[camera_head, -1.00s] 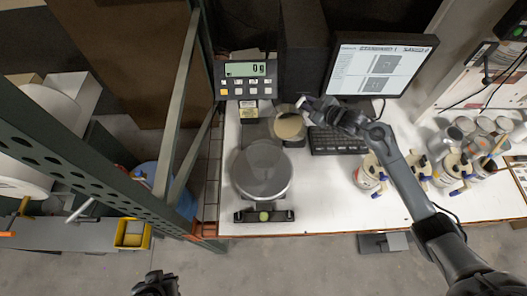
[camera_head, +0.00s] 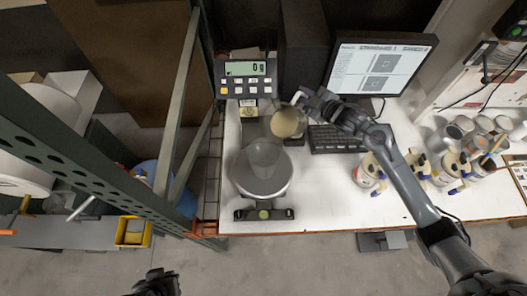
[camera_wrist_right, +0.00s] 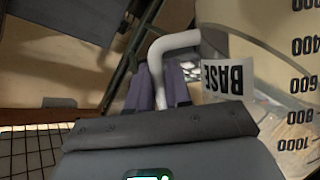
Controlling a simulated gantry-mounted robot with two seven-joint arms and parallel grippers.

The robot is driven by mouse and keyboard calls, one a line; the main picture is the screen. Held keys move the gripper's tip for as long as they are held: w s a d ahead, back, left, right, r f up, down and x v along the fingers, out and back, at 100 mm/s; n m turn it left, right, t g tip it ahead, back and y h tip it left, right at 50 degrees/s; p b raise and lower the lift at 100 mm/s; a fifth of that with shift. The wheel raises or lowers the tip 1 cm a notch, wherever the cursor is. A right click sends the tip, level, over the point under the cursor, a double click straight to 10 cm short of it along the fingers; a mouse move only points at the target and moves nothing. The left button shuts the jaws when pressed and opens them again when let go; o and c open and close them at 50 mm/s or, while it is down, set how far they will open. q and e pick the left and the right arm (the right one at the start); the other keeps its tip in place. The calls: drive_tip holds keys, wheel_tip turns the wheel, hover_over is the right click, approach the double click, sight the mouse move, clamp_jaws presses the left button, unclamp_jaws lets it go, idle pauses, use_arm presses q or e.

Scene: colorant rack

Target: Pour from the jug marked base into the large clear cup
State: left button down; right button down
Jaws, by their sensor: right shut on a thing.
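The clear jug (camera_head: 287,123) with beige liquid is held above the bench, behind and right of the scale, and looks tilted toward the left. Its BASE label (camera_wrist_right: 228,77) and measuring marks show in the right wrist view. My right gripper (camera_head: 306,97) is shut on the jug's white handle (camera_wrist_right: 172,42). The large clear cup (camera_head: 262,158) stands on the round scale plate (camera_head: 264,190). No stream of liquid is visible between jug and cup. My left gripper (camera_head: 155,284) is at the bottom edge, away from the bench; its jaws are unclear.
The scale display (camera_head: 246,69) reads 0 g. A keyboard (camera_head: 335,138) and monitor (camera_head: 380,68) are behind and right. Several colorant containers (camera_head: 368,172) and metal cans (camera_head: 460,127) stand at the right. A green rack post (camera_head: 100,160) borders the left side. The front middle of the bench is clear.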

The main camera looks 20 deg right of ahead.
sight(303, 94)
drive_tip(key=shift+s+a+r, duration=0.1)
drive_tip(key=shift+a+r, duration=0.15)
drive_tip(key=shift+r, duration=0.4)
drive_tip(key=shift+n+b, duration=0.3)
drive_tip(key=shift+b, duration=0.15)
drive_tip(key=shift+s+a+r+n+t+b, duration=0.2)
drive_tip(key=shift+a+r+n+t+b, duration=0.1)
drive_tip(key=shift+b, duration=0.35)
drive_tip(key=shift+r+h, duration=0.1)
drive_tip(key=shift+h, duration=0.2)
idle(0.4)
drive_tip(key=shift+a+b, duration=0.1)
drive_tip(key=shift+b, duration=0.35)
drive_tip(key=shift+s+r+n, duration=0.1)
drive_tip(key=shift+n, duration=0.2)
idle(0.5)
drive_tip(key=shift+a+b, duration=0.1)
drive_tip(key=shift+b, duration=0.2)
idle(0.5)
drive_tip(key=shift+r, duration=0.15)
idle(0.5)
drive_tip(key=shift+s+a+r, duration=0.1)
drive_tip(key=shift+r, duration=0.05)
idle(0.6)
